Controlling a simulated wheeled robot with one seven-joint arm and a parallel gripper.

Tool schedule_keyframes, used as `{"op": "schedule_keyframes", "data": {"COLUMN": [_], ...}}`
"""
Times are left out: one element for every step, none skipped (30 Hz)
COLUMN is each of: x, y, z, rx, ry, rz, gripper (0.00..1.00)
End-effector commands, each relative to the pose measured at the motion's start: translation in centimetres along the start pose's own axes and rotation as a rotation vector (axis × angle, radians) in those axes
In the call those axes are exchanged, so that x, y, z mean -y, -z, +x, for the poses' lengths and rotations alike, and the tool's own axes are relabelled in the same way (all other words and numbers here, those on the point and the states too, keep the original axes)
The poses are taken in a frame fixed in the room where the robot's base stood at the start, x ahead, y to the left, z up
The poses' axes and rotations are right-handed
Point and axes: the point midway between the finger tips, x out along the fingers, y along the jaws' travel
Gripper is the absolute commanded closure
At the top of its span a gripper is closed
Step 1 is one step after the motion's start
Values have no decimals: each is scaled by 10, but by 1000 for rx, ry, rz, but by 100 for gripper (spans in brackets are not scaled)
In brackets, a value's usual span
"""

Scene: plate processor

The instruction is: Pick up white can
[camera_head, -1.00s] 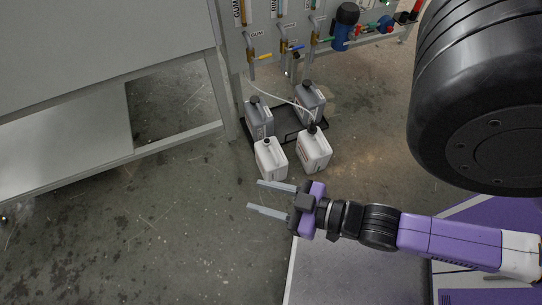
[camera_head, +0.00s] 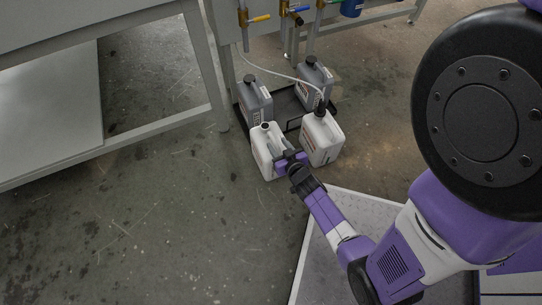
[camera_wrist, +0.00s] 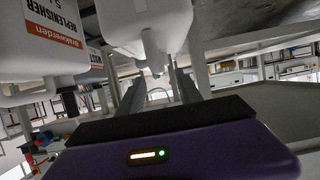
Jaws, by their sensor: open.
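Two white cans stand on the floor side by side. The left one (camera_head: 264,158) has an open-looking neck and no hose. The right one (camera_head: 322,140) has a black cap with a hose. My gripper (camera_head: 280,151) is at the upper right side of the left can, its fingers partly hard to make out there. In the wrist view, which is upside down, my gripper (camera_wrist: 156,74) is open. Its two fingers stand either side of the handle or neck of a white can (camera_wrist: 145,22), with gaps visible. A labelled can (camera_wrist: 48,40) is close on the left.
Two grey cans (camera_head: 254,100) (camera_head: 314,82) stand behind, with a black tray (camera_head: 288,108) beneath. A grey bench frame (camera_head: 165,125) is at the left. A panel with valves (camera_head: 262,17) is at the back. The floor in front is clear.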

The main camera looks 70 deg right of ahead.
Motion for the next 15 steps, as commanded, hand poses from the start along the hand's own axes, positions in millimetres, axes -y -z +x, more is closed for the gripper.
{"op": "schedule_keyframes", "data": {"x": [-1,-1,-1,0,0,0,0,0,-1,-1,-1,-1,-1,-2,-2], "y": [0,0,0,0,0,0,0,1,2,2,2,3,4,4,3], "z": [7,10,14,17,20,24,26,29,34,38,43,49,54,58,63], "rx": [-3,-2,-2,-2,-2,-1,-1,-1,-3,-3,-3,-3,-3,-3,-2], "ry": [-1,-1,-1,-1,-1,0,0,0,0,0,1,1,1,1,0], "rz": [1,1,1,1,0,0,-1,0,0,0,-1,0,-1,-1,0], "gripper": [58,58,58,58,58,58,58,58,58,58,58,58,58,58,58]}}
